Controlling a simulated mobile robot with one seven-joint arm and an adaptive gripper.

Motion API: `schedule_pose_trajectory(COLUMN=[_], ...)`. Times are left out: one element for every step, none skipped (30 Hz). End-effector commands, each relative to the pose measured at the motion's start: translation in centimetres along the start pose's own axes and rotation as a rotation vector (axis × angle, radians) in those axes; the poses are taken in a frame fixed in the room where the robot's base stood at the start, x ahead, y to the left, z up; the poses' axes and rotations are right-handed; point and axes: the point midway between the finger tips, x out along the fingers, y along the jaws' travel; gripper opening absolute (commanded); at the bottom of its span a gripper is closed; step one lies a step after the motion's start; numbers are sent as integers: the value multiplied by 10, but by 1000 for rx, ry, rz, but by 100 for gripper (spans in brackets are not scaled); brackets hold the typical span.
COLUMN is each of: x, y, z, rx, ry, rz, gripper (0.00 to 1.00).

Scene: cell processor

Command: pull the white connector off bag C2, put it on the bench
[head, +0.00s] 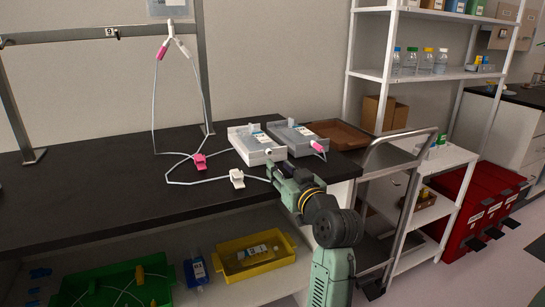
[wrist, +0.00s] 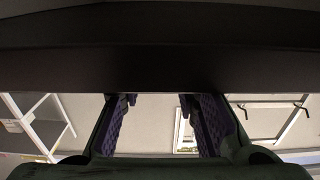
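Two clear flat bags in trays lie on the black bench (head: 110,208): a left one (head: 254,143) and a right one (head: 296,137). Their labels are too small to read, so I cannot tell which is C2. A white connector (head: 268,153) shows at the left bag's front right corner. A pink connector (head: 318,147) is at the right bag's front. My gripper (head: 277,172) is at the bench's front right, just in front of the left bag and apart from the white connector. In the wrist view its purple-padded fingers (wrist: 157,117) are apart, with nothing between them.
Thin tubing with a pink clamp (head: 199,161) and a white clamp (head: 237,177) lies left of my gripper. It rises to a hanging Y-joint (head: 174,40). A brown tray (head: 342,134) is at right, beside a metal cart (head: 400,150). The bench's left part is clear.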

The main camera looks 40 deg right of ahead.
Motion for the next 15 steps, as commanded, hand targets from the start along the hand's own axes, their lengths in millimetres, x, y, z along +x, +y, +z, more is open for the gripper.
schedule_pose_trajectory(x=[0,0,0,0,0,0,0,0,0,0,-1,-4,-6,-9,-15], y=[0,0,0,0,0,0,0,0,0,0,0,0,1,1,1], z=[0,0,0,0,0,0,0,0,0,0,0,0,0,0,0], rx=[0,0,0,0,0,0,0,0,0,0,0,0,0,0,0], ry=[0,0,0,0,0,0,0,0,0,0,0,0,1,1,1], rz=[0,0,0,0,0,0,0,0,0,0,0,1,1,2,2], gripper=[34,35,35,35,35,35,35,35,35,35,35,35,35,35,35])
